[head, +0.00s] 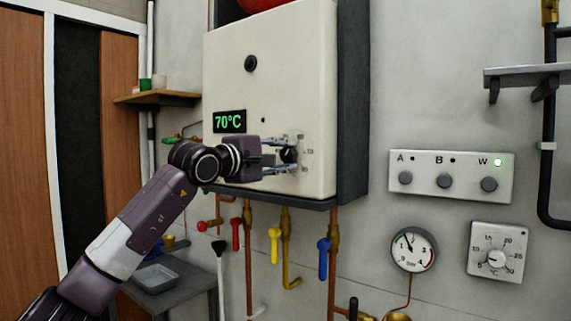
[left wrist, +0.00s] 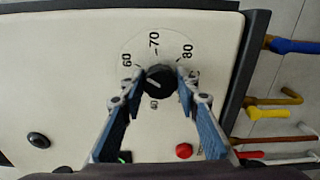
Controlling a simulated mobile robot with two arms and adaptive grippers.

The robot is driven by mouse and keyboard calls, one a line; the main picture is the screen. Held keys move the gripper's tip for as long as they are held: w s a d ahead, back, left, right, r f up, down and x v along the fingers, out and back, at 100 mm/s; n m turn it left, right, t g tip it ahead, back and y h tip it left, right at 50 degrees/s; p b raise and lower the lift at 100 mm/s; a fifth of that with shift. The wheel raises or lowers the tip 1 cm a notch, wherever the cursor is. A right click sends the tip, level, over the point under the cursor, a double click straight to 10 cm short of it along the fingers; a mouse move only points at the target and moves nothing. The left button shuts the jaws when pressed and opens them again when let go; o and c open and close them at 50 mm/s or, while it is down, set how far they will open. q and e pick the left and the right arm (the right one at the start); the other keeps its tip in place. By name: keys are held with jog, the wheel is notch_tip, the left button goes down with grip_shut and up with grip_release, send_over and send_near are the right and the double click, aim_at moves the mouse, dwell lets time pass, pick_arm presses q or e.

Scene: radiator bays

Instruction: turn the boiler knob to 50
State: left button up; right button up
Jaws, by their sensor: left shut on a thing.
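The boiler (head: 270,80) is a cream box on the wall, and its green display (head: 229,121) reads 70°C. The black boiler knob (head: 288,156) is on its front, right of the display. My left gripper (head: 289,154) is shut on the knob, with one finger on each side, also seen in the left wrist view (left wrist: 160,78). My right gripper is not in view.
Red (head: 235,233), yellow (head: 275,240) and blue (head: 324,255) valve handles hang on pipes below the boiler. A switch panel (head: 450,177), a pressure gauge (head: 413,250) and a thermostat dial (head: 496,257) are on the wall at right. A small shelf (head: 157,98) is left of the boiler.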

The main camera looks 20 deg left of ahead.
pick_arm(q)
jog(key=n+b, duration=0.2)
jog(key=n, duration=0.4)
jog(key=shift+f, duration=0.1)
jog(key=n+b, duration=0.1)
jog(key=n, duration=0.4)
jog(key=shift+w, duration=0.1)
jog(key=shift+n+b, duration=0.3)
jog(key=shift+n, duration=0.1)
jog(key=o, duration=1.2)
jog(key=v, duration=1.2)
jog(key=shift+a, duration=0.1)
